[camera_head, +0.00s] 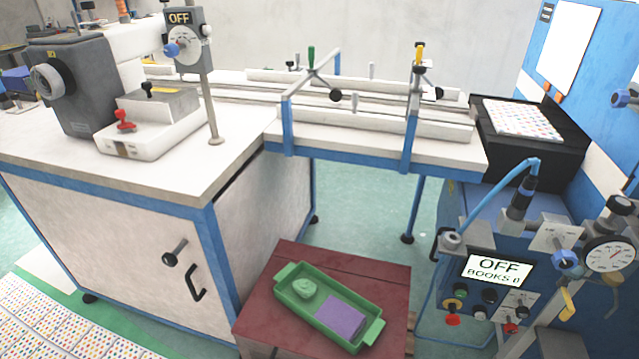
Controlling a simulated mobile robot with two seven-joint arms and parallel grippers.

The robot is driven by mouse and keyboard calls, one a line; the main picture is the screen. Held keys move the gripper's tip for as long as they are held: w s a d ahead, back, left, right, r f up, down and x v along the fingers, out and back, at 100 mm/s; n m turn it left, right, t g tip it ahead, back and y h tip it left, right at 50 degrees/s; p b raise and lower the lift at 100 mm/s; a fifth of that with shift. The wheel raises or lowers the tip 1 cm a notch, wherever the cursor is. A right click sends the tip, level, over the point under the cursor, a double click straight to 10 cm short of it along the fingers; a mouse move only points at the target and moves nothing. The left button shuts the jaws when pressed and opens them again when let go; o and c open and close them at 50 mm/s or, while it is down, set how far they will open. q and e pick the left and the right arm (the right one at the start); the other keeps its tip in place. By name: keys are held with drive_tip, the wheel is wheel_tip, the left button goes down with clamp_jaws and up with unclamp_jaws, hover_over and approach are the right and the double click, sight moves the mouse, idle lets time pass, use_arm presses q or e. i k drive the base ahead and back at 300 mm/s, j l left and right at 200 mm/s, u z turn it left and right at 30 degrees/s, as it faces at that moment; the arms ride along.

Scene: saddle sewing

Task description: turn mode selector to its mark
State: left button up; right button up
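No control is readably labelled as the mode selector, so I cannot tell which one it is. On the blue machine at right, a display (497,269) reads "OFF" and "BOOKS 0". Below and beside it are a yellow handle (567,306), a blue knob (565,258) on a pale plate, a black knob (489,296) and a small red-handled switch (511,327). A blue knob (172,49) also sits on the grey box marked "OFF" on the sewing machine at left. The marks around these knobs are too small to read. Neither of my grippers is in view.
A round gauge (609,254) and a blue cable (480,205) stand out around the right panel. A green tray (317,338) with a pale lump and purple block sits on a dark red box (262,318). A rail table (350,140) spans the middle.

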sight(522, 313)
drive_tip(key=z, duration=1.45)
drive_tip(key=i+l+z, duration=0.35)
drive_tip(key=i+z, duration=0.35)
drive_tip(key=i, duration=0.25)
